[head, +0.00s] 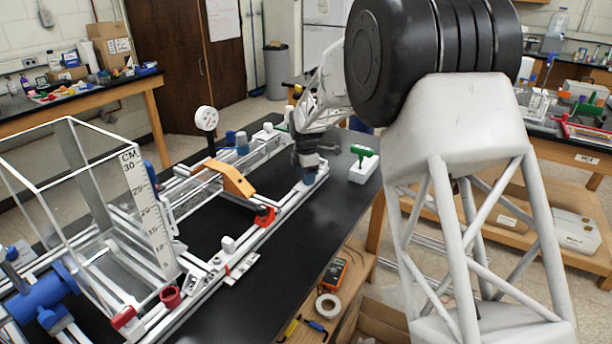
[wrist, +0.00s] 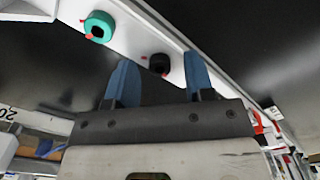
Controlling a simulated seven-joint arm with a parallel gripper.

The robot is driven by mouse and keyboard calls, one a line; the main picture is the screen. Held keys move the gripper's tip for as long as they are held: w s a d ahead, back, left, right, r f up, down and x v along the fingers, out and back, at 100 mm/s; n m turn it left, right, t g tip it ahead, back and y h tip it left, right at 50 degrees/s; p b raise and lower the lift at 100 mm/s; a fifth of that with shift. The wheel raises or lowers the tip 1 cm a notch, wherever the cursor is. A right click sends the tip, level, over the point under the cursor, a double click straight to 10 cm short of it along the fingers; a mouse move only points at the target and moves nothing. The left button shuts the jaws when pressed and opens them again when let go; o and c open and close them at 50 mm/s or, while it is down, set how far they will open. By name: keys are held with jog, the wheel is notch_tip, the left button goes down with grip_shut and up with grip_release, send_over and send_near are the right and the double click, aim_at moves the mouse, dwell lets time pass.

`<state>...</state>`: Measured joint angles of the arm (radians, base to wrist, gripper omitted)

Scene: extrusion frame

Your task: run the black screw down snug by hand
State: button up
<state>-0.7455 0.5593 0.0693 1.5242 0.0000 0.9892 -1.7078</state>
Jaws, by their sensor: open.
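The black screw (wrist: 159,64) shows in the wrist view as a round black head with a dark hole in its middle, on the face of a white rail (wrist: 150,25). A small red mark sits at its left side. My gripper (wrist: 160,59) is open, with one blue finger to the left of the black screw and one to the right. I see a gap on both sides, and I cannot tell how deep the fingers reach around the head. In the head view my gripper (head: 309,176) points down at the far end of the frame's near rail and hides the screw.
A teal knob (wrist: 98,27) with a red mark sits on the same rail, left of the black screw. The black tabletop (head: 300,255) in front is mostly clear.

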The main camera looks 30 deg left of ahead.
grip_shut()
jog(key=shift+m, duration=0.6)
jog(key=m, duration=0.3)
jog(key=shift+r+m, duration=0.1)
jog(key=shift+m, duration=0.2)
jog(key=m, duration=1)
jog(key=shift+m, duration=0.4)
jog(key=m, duration=0.4)
jog(key=shift+r, duration=0.1)
jog(key=shift+m, duration=0.4)
